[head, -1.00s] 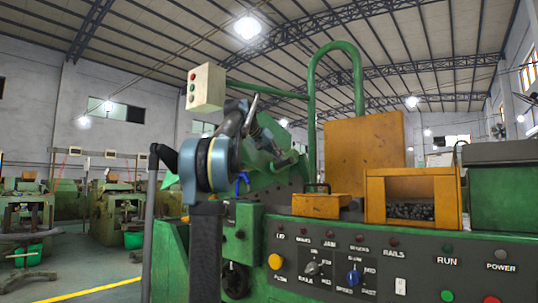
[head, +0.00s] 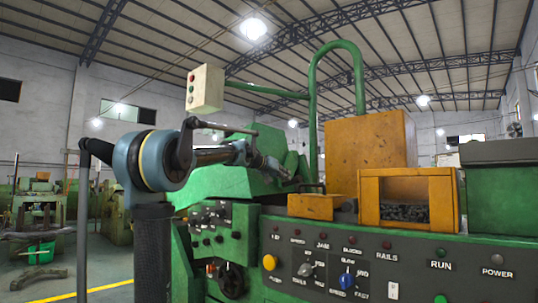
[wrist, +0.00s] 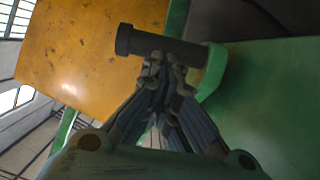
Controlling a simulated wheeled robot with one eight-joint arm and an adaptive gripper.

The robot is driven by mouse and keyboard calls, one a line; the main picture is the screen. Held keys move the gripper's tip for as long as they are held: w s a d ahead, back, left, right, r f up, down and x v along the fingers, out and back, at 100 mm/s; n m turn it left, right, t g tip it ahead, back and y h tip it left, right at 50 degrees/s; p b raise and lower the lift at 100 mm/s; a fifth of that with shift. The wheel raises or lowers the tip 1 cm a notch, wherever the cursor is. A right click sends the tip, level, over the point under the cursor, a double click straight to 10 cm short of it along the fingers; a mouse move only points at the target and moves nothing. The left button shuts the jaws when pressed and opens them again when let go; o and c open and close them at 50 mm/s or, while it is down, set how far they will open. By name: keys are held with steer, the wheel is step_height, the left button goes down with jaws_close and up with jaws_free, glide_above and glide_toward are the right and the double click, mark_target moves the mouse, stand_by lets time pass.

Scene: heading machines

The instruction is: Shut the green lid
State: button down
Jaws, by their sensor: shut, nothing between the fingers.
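The green lid (head: 212,168) is the sloped green cover on the left part of the machine, partly hidden behind my arm in the head view. How far it stands open I cannot tell. In the wrist view a broad green panel (wrist: 275,110) fills the right side, probably the lid. A dark round bar (wrist: 175,46) on a green bracket (wrist: 212,72) crosses the top of that view. My gripper (wrist: 165,68) is shut and empty, its fingertips right at the bar; touching or just apart I cannot tell. In the head view my gripper (head: 286,174) is small, beside the machine's upper edge.
An orange open-front bin (head: 407,190) with dark small parts and a tall orange box (head: 370,150) stand right of my gripper. A control panel (head: 370,255) lies below. A green pipe (head: 312,110) and a hanging switch box (head: 205,89) rise above.

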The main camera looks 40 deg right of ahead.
steer(key=shift+d+f, duration=0.2)
steer(key=shift+f, duration=0.1)
steer(key=shift+r, duration=0.1)
stand_by(0.3)
